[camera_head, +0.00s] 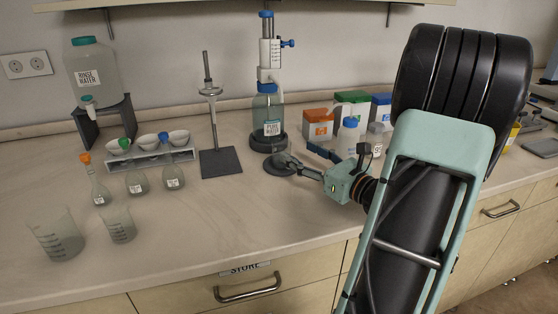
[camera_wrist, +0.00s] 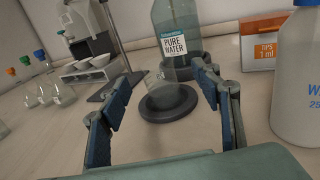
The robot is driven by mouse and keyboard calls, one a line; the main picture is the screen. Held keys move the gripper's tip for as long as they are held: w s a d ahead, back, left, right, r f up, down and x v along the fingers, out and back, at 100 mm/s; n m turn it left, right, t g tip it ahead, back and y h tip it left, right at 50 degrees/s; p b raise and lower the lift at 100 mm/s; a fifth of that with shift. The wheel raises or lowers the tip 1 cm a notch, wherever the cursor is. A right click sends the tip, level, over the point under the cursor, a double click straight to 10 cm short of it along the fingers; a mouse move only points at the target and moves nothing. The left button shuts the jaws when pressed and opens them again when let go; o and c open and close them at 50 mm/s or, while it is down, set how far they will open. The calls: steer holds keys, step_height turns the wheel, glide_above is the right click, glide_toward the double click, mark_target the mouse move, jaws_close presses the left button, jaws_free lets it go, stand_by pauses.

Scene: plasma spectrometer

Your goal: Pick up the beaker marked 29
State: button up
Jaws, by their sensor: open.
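My gripper (camera_head: 300,163) is open, with its fingers spread around empty space in the wrist view (camera_wrist: 165,78). Ahead of it, a small clear glass vessel (camera_wrist: 159,87), likely a beaker, stands on a dark round plate (camera_wrist: 168,108) in front of the pure water bottle. The plate also shows in the head view (camera_head: 278,168), partly covered by my gripper. The glass lies in line with the gap between the fingertips; contact is not visible. Two larger clear beakers stand at the front left in the head view, one (camera_head: 56,236) beside the other (camera_head: 119,226). No number 29 is legible.
The pure water bottle (camera_head: 267,115) stands behind the plate. A stand (camera_head: 220,162), stoppered flasks (camera_head: 136,182) and a rack of bowls (camera_head: 160,157) are to the left. An orange tips box (camera_wrist: 272,45) and a white bottle (camera_wrist: 298,85) are at right.

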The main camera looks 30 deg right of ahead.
mark_target(288, 147)
steer(key=w, duration=0.2)
steer(key=w+a, duration=0.1)
steer(key=w, duration=0.2)
steer(key=w+b, duration=0.1)
steer(key=w, duration=0.1)
steer(key=shift+w+a+f, duration=0.1)
steer(key=shift+w+a, duration=0.05)
steer(key=shift+a, duration=0.15)
steer(key=shift+c, duration=0.4)
steer(key=c, duration=1.4)
steer(key=shift+o, duration=0.2)
